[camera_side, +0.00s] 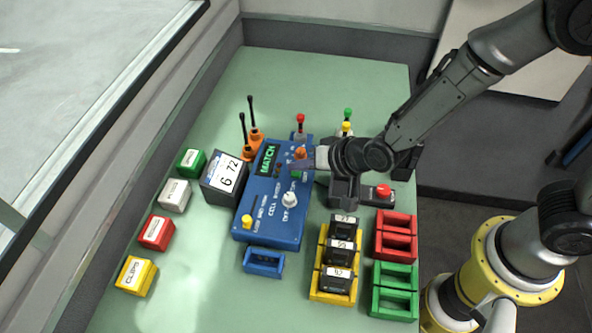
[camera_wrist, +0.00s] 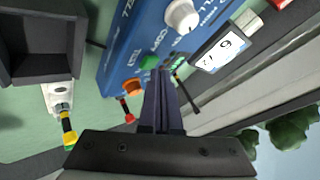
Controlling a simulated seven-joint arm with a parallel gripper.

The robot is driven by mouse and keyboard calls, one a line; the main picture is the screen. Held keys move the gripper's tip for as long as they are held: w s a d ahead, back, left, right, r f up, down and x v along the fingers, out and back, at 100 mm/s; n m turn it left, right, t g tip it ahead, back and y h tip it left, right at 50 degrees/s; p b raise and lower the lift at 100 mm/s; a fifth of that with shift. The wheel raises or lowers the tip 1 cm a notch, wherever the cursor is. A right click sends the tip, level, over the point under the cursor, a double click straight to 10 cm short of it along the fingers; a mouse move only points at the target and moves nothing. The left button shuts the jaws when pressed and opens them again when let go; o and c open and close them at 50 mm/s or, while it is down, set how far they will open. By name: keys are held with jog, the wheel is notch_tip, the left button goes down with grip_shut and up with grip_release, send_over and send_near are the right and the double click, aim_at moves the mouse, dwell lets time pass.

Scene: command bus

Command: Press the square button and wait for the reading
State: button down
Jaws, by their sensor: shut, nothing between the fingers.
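A blue panel (camera_side: 268,222) lies on the green table, with a small screen (camera_side: 266,160) reading "MATCH" in green. A green square button (camera_wrist: 149,62) shows on the panel in the wrist view, partly seen in the side view (camera_side: 297,174). An orange button (camera_wrist: 132,87) is beside it. My gripper (camera_side: 311,158) is shut and empty over the panel's far right part. In the wrist view its fingertips (camera_wrist: 159,73) appear right by the green button; I cannot tell whether they touch it. A dark box (camera_side: 222,182) with a white display showing digits stands left of the panel.
The panel also has a white knob (camera_side: 290,199) and a yellow button (camera_side: 247,221). Black-stemmed orange levers (camera_side: 255,135) stand behind it. A yellow rack (camera_side: 318,288) with dark blocks, red (camera_side: 397,222) and green (camera_side: 396,290) racks are front right. Coloured boxes line the left.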

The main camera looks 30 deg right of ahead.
aim_at(300, 176)
jog(key=shift+f, duration=0.35)
dwell(0.7)
dwell(0.4)
jog(key=shift+r, duration=0.8)
jog(key=shift+r, duration=2.5)
